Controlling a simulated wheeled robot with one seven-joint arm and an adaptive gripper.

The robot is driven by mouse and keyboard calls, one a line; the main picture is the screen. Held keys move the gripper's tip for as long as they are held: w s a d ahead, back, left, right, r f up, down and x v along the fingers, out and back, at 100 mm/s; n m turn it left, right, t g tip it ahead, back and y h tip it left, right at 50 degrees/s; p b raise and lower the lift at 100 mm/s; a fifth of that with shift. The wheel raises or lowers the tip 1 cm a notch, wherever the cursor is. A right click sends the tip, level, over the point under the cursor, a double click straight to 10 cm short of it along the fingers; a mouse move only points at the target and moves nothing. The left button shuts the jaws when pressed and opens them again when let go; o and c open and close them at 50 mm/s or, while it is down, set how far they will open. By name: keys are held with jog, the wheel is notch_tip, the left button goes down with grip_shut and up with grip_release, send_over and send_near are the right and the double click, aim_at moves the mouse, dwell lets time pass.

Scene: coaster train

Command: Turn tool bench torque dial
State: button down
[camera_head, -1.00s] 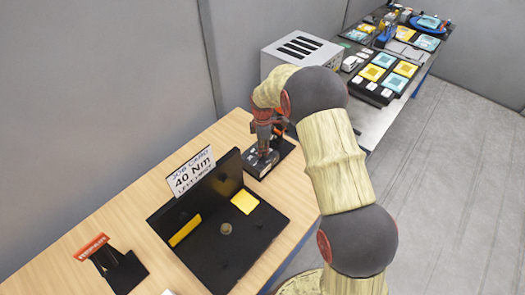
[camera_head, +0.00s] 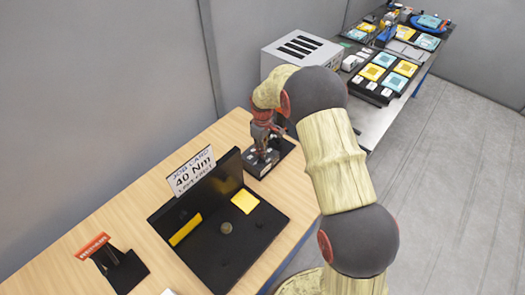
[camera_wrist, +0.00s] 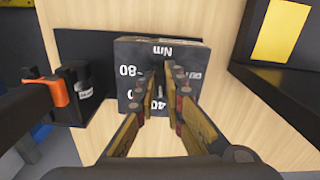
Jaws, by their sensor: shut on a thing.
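The torque dial unit (camera_wrist: 188,60) is a dark block with white markings: "Nm", "80", "40" and a partly hidden "0". It fills the middle of the wrist view, upside down, and shows small under my gripper in the head view (camera_head: 262,167). My gripper (camera_wrist: 162,88) reaches down over its face, with one finger on each side of the dial's narrow pointer (camera_wrist: 160,92). It is shut on the dial. The fingers cover part of the scale, so the exact reading cannot be told. A job card (camera_head: 191,172) reading "40 Nm" stands beside it on the bench.
A black stand (camera_head: 225,250) with yellow pads and a small round piece lies left of the dial. An orange-topped holder (camera_head: 93,246) is further left. A grey vented box (camera_head: 300,55) stands behind. Bare wood (camera_head: 130,215) lies along the wall.

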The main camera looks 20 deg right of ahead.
jog(key=shift+m, duration=0.6)
jog(key=c, duration=1.9)
grip_release()
notch_tip(320, 180, up, 12)
jog(key=shift+m, duration=0.3)
